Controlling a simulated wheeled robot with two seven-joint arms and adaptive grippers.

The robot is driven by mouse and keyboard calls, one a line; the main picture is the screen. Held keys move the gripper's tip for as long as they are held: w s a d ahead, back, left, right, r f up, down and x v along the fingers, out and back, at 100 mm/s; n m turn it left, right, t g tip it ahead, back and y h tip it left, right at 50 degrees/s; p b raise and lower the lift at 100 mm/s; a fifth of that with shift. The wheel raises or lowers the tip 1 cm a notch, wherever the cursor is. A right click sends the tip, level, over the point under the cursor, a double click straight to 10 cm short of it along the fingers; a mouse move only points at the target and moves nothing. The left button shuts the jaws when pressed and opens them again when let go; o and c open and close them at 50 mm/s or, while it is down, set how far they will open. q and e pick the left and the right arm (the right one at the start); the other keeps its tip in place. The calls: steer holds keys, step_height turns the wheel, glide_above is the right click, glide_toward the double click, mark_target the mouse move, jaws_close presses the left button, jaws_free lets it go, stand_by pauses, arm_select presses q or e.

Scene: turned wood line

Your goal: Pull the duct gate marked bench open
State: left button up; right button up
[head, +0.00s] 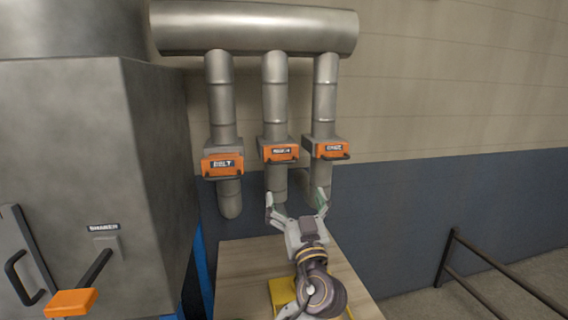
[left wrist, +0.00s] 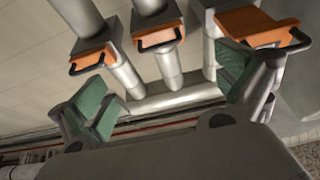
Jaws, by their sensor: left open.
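The duct gate whose label seems to read bench (head: 281,153) is the middle of three orange-fronted gates on vertical pipes in the head view. It has a dark bar handle along its lower front. The middle orange gate also shows in the left wrist view (left wrist: 157,37), where the picture is upside down. My left gripper (head: 295,199) is open and empty, below and in front of the middle and right gates. Its green-padded fingers (left wrist: 165,92) are spread wide in the left wrist view and touch no handle that I can see. My right gripper is not in view.
A gate marked like bolt (head: 222,165) is to the left and another gate (head: 328,149) close to the right. A wooden bench top (head: 240,268) lies below. A large grey metal cabinet (head: 85,150) with an orange-ended lever (head: 75,301) stands left. A dark railing (head: 480,265) is at right.

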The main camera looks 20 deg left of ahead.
mark_target(285, 163)
arm_select(q)
steer(key=p+x, duration=0.4)
steer(key=x, duration=0.7)
steer(key=shift+r+p, duration=0.1)
steer(key=shift+p, duration=0.25)
steer(key=shift+p+x, duration=0.45)
steer(key=shift+x, duration=0.95)
steer(key=shift+c, duration=0.3)
